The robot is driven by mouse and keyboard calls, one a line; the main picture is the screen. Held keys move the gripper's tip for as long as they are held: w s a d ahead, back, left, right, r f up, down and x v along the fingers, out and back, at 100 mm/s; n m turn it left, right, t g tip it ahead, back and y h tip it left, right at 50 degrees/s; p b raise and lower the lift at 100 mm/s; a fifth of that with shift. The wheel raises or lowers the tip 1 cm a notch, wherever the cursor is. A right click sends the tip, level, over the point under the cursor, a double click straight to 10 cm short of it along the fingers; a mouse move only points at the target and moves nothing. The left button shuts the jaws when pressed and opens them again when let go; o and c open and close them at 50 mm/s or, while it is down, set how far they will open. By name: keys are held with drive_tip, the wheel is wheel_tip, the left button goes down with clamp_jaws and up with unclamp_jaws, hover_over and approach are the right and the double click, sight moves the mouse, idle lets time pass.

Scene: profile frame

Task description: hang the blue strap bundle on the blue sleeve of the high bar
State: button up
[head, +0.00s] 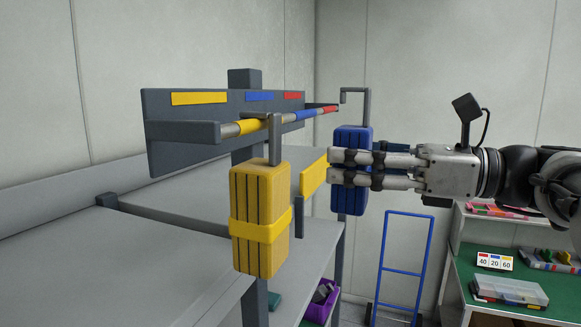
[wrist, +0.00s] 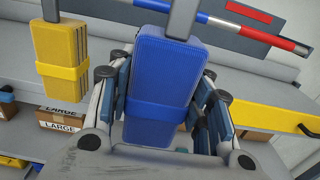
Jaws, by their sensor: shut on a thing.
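My gripper (head: 350,167) is shut on the blue strap bundle (head: 350,200), which hangs upright between its fingers. The bundle's grey hook (head: 367,105) rises above it and opens to the left, apart from the bar. In the wrist view the blue bundle (wrist: 165,85) fills the middle between the fingers. The high bar (head: 270,122) carries yellow, blue and red sleeves. Its blue sleeve (head: 306,114) is left of the held hook and bare. The blue sleeve also shows in the wrist view (wrist: 202,18). A yellow strap bundle (head: 260,215) hangs by its hook on the yellow sleeve.
The grey back plate (head: 223,97) behind the bar has yellow, blue and red labels. A grey bench (head: 150,250) lies below. A blue hand truck (head: 403,270) and a green-topped table (head: 500,255) stand at the right. Cardboard boxes (wrist: 60,118) sit below the bench.

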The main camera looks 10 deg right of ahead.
drive_tip(key=w+a+f+b, duration=0.2)
drive_tip(key=w+a+b, duration=0.1)
drive_tip(key=a, duration=0.3)
drive_tip(key=shift+w, duration=0.6)
idle(0.4)
drive_tip(key=o, duration=1.2)
